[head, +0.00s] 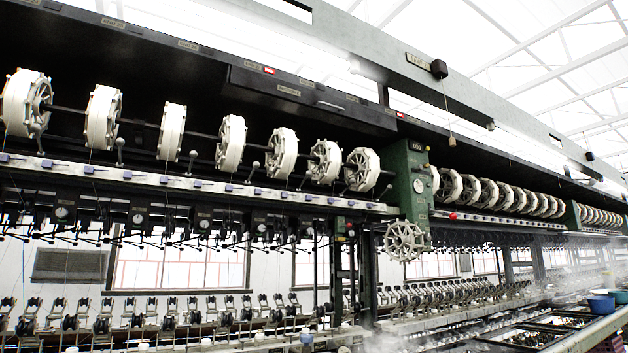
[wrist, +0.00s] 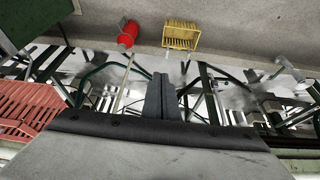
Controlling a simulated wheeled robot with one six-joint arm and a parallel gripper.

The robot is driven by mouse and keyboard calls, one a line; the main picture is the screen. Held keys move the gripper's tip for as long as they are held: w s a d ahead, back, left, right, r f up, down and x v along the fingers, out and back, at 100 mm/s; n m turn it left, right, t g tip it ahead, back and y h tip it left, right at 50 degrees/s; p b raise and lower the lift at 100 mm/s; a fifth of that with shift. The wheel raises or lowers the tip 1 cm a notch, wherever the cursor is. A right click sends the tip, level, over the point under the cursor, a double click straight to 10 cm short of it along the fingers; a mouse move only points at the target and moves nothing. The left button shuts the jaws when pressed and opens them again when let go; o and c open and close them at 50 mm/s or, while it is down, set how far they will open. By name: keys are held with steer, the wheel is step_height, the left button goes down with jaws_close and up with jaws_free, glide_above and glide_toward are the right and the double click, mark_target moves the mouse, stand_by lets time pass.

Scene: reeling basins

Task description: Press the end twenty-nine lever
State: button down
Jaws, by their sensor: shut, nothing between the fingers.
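A long reeling machine fills the head view, with white reels (head: 230,143) in a row along a dark shaft. Small ball-topped levers (head: 255,166) stand between the reels, above a pale rail (head: 140,178) with blue tabs. Small labels (head: 188,45) run along the dark beam above. They are too small to read surely, so I cannot tell which lever is end twenty-nine. My gripper (wrist: 162,76) shows in the wrist view as two dark fingers shut together, with nothing between them. It is not visible in the head view. No lever is recognizable in the wrist view.
A green gear housing (head: 408,185) with a handwheel (head: 404,241) interrupts the reel row. Steaming basins and a blue bowl (head: 601,304) lie at lower right. The wrist view shows a red cylinder (wrist: 128,34), a yellow crate (wrist: 180,36) and a red slatted basket (wrist: 30,108).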

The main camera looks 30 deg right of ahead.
steer(key=shift+d, duration=0.35)
